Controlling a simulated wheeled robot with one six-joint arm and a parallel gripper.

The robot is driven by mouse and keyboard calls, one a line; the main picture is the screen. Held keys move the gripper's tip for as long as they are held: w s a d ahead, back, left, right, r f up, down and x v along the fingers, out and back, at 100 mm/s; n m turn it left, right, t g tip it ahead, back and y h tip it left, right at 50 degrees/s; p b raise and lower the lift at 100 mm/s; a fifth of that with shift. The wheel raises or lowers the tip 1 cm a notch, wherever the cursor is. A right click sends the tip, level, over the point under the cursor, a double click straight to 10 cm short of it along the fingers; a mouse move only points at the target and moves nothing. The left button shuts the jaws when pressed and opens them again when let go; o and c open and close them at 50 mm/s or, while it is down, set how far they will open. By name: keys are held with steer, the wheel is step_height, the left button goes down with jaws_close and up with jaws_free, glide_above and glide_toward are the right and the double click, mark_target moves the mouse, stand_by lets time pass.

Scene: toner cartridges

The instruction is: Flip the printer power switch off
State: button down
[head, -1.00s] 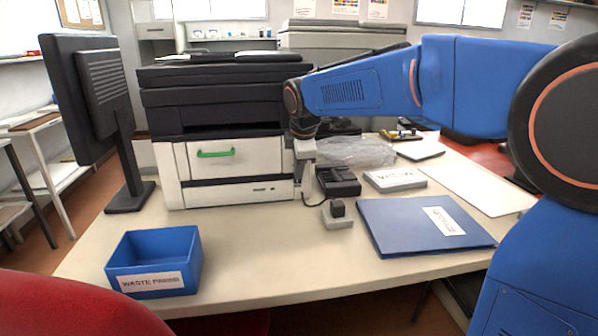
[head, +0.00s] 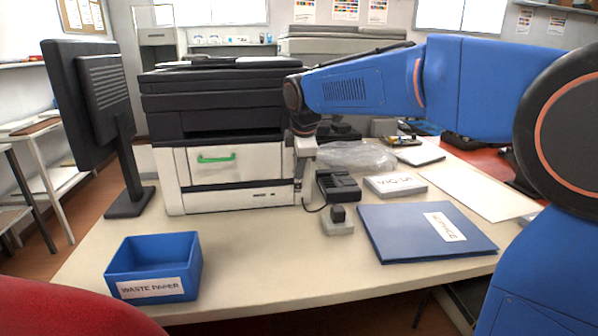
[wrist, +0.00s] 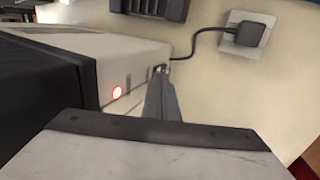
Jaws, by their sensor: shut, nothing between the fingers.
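The printer (head: 228,164) is white with a black upper part and stands at the back left of the table. In the wrist view its cream side panel (wrist: 138,52) carries a round, red-ringed bright spot (wrist: 117,92), which looks like a lit switch or lamp. Small dark slots lie to its right. My gripper (wrist: 158,76) is shut and empty. Its fingertips are at the panel, right of the red spot, and partly cover the cable's entry. I cannot tell whether they touch. In the head view my gripper (head: 305,202) points down beside the printer's right side.
A black cable runs to a plug in a grey socket block (head: 338,228). A black charger-like unit (head: 338,186), a white labelled box (head: 395,186) and a blue folder (head: 405,235) lie to the right. A monitor (head: 90,110) and blue waste paper bin (head: 150,288) are left. The front middle is clear.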

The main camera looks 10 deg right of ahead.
steer(key=v, duration=1.6)
steer(key=shift+r, duration=0.4)
steer(key=shift+s, duration=0.15)
steer(key=s+d+f+m, duration=0.4)
steer(key=s+f, duration=0.2)
steer(key=s, duration=0.2)
steer(key=s+d+f+m, duration=0.5)
steer(key=s+f, duration=0.2)
steer(key=s+d+f+m, duration=0.4)
steer(key=s+f, duration=0.3)
steer(key=s, duration=0.1)
steer(key=shift+s+d+f+m, duration=0.15)
steer(key=shift+s+d+m, duration=0.1)
steer(key=shift+s+m, duration=0.05)
steer(key=s+d+f+m, duration=0.1)
steer(key=s+f+m, duration=0.3)
steer(key=s+f, duration=0.3)
steer(key=shift+d+f, duration=0.25)
steer(key=shift+f, duration=0.65)
